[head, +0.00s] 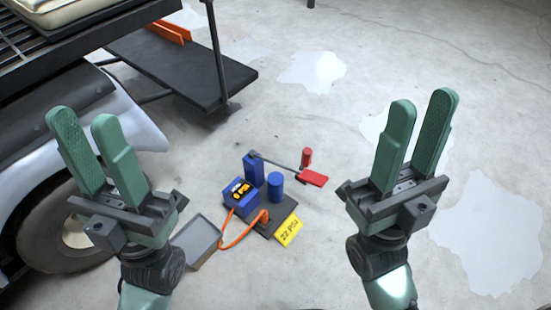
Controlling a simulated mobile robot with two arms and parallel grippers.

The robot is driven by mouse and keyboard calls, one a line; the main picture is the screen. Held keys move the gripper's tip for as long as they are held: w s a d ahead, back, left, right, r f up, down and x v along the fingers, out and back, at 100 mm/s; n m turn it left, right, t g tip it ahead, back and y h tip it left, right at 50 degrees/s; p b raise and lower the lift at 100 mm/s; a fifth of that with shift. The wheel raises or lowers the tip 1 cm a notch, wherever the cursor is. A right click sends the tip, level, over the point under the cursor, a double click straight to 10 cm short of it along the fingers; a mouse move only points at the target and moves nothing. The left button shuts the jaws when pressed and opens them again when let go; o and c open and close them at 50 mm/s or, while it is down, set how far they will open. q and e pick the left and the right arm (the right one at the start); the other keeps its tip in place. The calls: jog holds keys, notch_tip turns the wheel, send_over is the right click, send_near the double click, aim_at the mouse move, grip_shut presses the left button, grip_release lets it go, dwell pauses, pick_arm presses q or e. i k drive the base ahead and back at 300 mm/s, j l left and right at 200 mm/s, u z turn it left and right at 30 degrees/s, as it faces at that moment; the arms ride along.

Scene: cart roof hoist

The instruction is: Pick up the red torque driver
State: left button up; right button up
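A small red upright cylinder (306,157) stands on the concrete floor near the middle of the head view; it looks like the red torque driver, though it is too small to make out details. A flat red piece (313,177) lies just in front of it, at the end of a dark bar. My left gripper (82,116) is raised at the left, open and empty, fingers apart. My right gripper (424,101) is raised at the right, open and empty. Both are well apart from the red cylinder.
Beside it stands a blue pump-like device (241,196) with a display, a blue cylinder (275,183), an orange hose (230,243) and a yellow tag (289,231). A grey tray (196,242) lies nearer. A cart (190,72) fills the upper left. Floor on the right is clear.

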aim_at(306, 156)
jog(key=i+l+u, duration=0.1)
jog(key=l+u, duration=0.2)
jog(key=u, duration=0.15)
jog(key=l+u, duration=0.4)
jog(key=i+l+u, duration=0.1)
jog(key=l+u, duration=0.15)
jog(key=u, duration=0.2)
jog(key=l+u, duration=0.4)
jog(key=k+l, duration=0.1)
jog(key=l, duration=0.3)
jog(key=k+l+u, duration=0.15)
jog(key=l, duration=0.65)
jog(key=k+l+u, duration=0.15)
jog(key=l, duration=0.25)
jog(key=k+l, duration=0.15)
jog(key=l, duration=0.2)
jog(key=k+l+u, duration=0.1)
jog(key=l, duration=0.3)
jog(key=i+j, duration=0.25)
jog(key=i, duration=0.1)
